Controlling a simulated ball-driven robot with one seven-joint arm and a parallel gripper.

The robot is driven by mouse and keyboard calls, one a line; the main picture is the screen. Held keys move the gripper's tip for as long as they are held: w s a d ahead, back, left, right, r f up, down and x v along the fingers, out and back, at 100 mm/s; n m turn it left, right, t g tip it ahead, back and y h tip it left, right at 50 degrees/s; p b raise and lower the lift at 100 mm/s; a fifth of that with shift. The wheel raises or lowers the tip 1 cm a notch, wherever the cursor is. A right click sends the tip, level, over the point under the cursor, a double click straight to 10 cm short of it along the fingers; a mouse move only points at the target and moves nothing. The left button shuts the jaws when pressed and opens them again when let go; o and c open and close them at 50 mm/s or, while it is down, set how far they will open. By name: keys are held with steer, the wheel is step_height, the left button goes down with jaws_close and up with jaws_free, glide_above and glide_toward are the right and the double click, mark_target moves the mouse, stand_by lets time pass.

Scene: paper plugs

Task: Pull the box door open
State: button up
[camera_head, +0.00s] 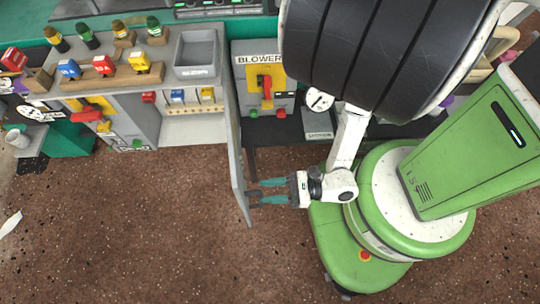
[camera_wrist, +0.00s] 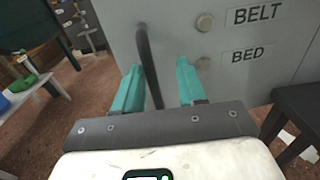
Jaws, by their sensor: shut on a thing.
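The grey box door (camera_head: 237,165) stands swung out from the box, roughly square to its front, seen nearly edge-on in the head view. The open box (camera_head: 192,130) shows blue and yellow parts inside. My gripper (camera_head: 262,190), with teal fingers, is at the door's right face near its outer end. The door face (camera_wrist: 210,60) there bears BELT and BED labels with round knobs.
A grey bin (camera_head: 196,53) and a wooden rack of coloured plugs (camera_head: 104,73) sit on the counter. A BLOWER panel (camera_head: 260,80) with a red handle stands right of the door. The brown floor (camera_head: 150,220) in front is mostly clear.

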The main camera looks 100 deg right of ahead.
steer(key=shift+w, duration=0.1)
steer(key=shift+r, duration=0.1)
steer(key=s+a+r+p, duration=0.2)
steer(key=s+r+p, duration=0.1)
steer(key=s+r, duration=0.9)
steer(key=shift+s+a+r+p, duration=0.35)
steer(key=shift+s+a+r, duration=0.05)
steer(key=shift+s, duration=0.5)
